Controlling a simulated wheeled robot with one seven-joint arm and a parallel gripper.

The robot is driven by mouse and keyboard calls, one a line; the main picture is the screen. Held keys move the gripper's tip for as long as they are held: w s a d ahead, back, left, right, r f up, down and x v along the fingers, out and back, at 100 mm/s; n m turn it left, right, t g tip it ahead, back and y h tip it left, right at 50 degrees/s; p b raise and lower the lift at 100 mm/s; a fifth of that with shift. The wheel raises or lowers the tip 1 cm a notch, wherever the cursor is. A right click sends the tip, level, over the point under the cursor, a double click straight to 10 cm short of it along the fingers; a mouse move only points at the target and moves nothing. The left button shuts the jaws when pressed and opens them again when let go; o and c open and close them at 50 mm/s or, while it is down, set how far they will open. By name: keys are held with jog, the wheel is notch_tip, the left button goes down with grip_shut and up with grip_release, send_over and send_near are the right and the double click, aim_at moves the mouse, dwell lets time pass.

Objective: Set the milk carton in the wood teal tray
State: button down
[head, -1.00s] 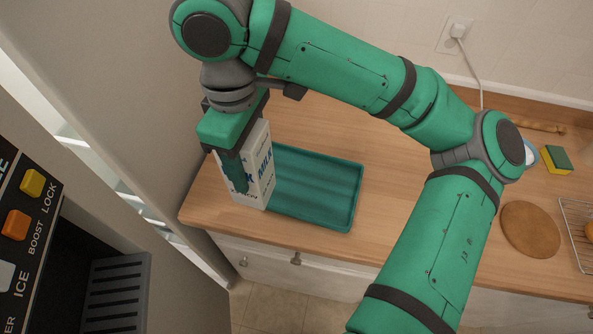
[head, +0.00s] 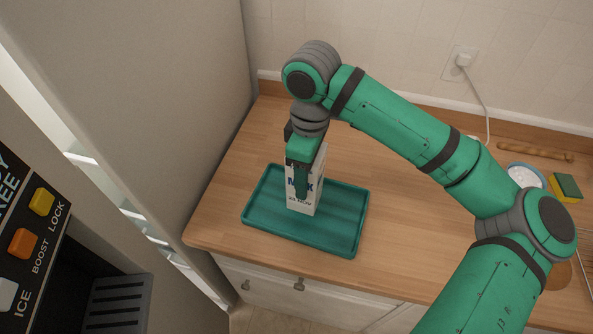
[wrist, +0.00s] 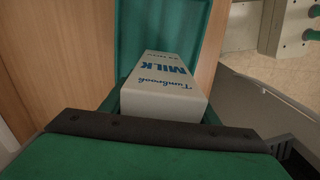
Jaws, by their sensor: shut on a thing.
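The white milk carton (head: 320,180) with blue lettering is upright in my gripper (head: 302,190), which is shut on it. The carton is over the middle of the teal tray (head: 345,227); I cannot tell whether its base touches the tray floor. In the wrist view the carton (wrist: 165,85) lies just beyond the gripper's dark edge, with the tray (wrist: 138,30) behind it. The gripper's fingers hide part of the carton in the head view.
The tray lies on the wooden counter (head: 225,200) near its front edge. A tall pale fridge side (head: 170,90) stands to the left. A yellow-green sponge (head: 566,188), a bowl (head: 526,176) and a rolling pin (head: 535,151) are at the far right. Bare counter lies behind the tray.

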jog(key=shift+w+d+f, duration=0.15)
jog(key=shift+w+f, duration=0.05)
jog(key=shift+f, duration=0.85)
jog(key=shift+w+d+f, duration=0.1)
jog(key=shift+w+f, duration=0.1)
jog(key=shift+f, duration=0.85)
jog(key=shift+f, duration=0.1)
jog(key=c, duration=0.7)
grip_release()
jog(key=shift+f, duration=0.1)
notch_tip(320, 180, up, 12)
jog(key=shift+r, duration=0.2)
